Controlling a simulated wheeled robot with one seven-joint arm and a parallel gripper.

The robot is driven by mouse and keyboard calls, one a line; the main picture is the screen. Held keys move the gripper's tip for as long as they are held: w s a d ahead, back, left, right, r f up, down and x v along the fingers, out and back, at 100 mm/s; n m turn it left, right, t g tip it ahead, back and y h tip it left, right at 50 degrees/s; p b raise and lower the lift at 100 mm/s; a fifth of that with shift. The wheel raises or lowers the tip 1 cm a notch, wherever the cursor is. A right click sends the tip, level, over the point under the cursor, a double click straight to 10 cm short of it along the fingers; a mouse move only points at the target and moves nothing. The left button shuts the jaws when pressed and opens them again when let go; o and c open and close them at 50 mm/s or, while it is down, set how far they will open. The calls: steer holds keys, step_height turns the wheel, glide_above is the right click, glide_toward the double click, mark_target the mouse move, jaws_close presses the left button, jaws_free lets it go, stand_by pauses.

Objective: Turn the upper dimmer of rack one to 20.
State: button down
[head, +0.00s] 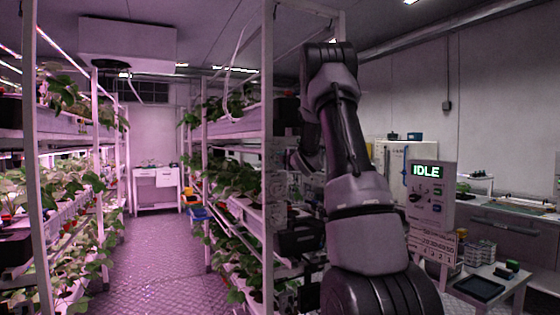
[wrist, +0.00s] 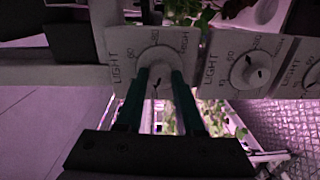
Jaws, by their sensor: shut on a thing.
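In the wrist view, my gripper (wrist: 160,74) has its two dark green fingers on either side of a round, pale dimmer knob (wrist: 157,62) and is shut on it. The knob sits on a grey plate marked LIGHT and HIGH, with scale numbers around it. A dark pointer mark shows between the fingers, but the exact setting is hard to read. No rack number is legible. In the head view, my arm reaches up and away, and the gripper and this dimmer are hidden.
A second dimmer (wrist: 250,73) and a partly cut-off third dimmer (wrist: 312,77) stand to the right in the wrist view. In the head view, plant racks (head: 268,130) line a clear aisle (head: 150,250). A panel (head: 432,190) reads IDLE.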

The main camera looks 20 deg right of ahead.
steer(key=shift+f+n, duration=0.1)
steer(key=shift+n, duration=0.3)
steer(key=c, duration=0.5)
jaws_free()
steer(key=s, duration=1)
steer(key=shift+s, duration=0.4)
